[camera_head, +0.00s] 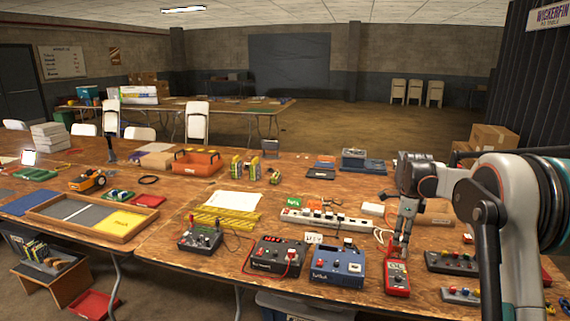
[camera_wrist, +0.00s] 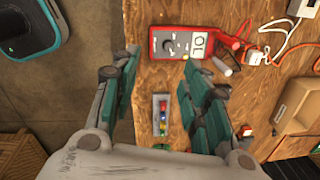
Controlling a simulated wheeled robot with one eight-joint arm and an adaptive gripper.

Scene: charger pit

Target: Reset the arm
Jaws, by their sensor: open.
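My arm reaches in from the right in the head view, and my gripper (camera_head: 404,238) points down over the front right of the wooden table (camera_head: 170,262). In the wrist view my gripper (camera_wrist: 160,72) has its two green-padded fingers spread apart, with nothing held between them. A red multimeter (camera_head: 397,279) lies just below the fingers in the head view. In the wrist view the multimeter (camera_wrist: 180,44) lies beyond the fingertips. A small grey box with coloured buttons (camera_wrist: 160,116) shows in the gap between the fingers. I cannot tell whether the fingers touch anything.
A white power strip (camera_head: 325,218) with plugs and cables lies left of my gripper. A blue power supply (camera_head: 338,267) and a dark one (camera_head: 274,256) stand near the front edge. An orange toolbox (camera_head: 196,162) and a wooden tray (camera_head: 92,218) are farther left. Cables run near the multimeter.

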